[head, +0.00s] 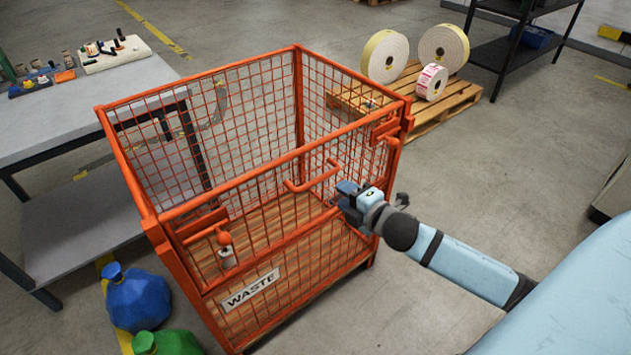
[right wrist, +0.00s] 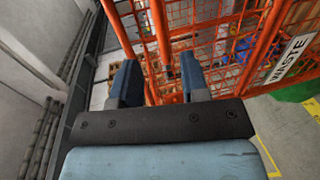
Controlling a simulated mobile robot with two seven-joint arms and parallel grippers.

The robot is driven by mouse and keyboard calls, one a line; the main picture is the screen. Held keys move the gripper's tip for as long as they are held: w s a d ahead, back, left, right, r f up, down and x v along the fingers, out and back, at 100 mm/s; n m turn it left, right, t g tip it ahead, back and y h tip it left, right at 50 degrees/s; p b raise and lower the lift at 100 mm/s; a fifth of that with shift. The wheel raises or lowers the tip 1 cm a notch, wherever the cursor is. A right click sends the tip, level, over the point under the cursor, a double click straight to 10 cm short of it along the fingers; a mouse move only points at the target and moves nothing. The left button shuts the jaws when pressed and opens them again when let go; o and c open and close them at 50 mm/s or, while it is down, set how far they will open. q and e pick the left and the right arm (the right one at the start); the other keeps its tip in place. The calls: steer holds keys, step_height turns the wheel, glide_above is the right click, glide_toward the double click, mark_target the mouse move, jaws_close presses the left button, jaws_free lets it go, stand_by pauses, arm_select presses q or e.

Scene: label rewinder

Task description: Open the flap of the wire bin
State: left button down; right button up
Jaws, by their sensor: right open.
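The orange wire bin (head: 185,265) stands on the floor with a wooden base inside and a WASTE plate (head: 250,289) low on its front. The front flap (head: 270,205) is upright in the front side and looks closed. It has an orange bar handle (head: 312,180) near its top edge. A knobbed latch (head: 225,240) is at the front's left end. My right gripper (head: 347,193) is open just right of the handle, near the front mesh. In the right wrist view, orange bars of the bin show between and beyond the open fingers (right wrist: 158,84); contact cannot be told. My left gripper is not in view.
A grey workbench (head: 95,105) with small parts stands left of the bin. Blue (head: 138,298) and green (head: 167,343) bags lie by its front left corner. A pallet (head: 455,98) with label rolls is behind right.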

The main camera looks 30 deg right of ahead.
mark_target(319, 177)
steer(key=x, duration=1)
steer(key=shift+a, duration=0.1)
steer(key=shift+f, duration=0.1)
jaws_close()
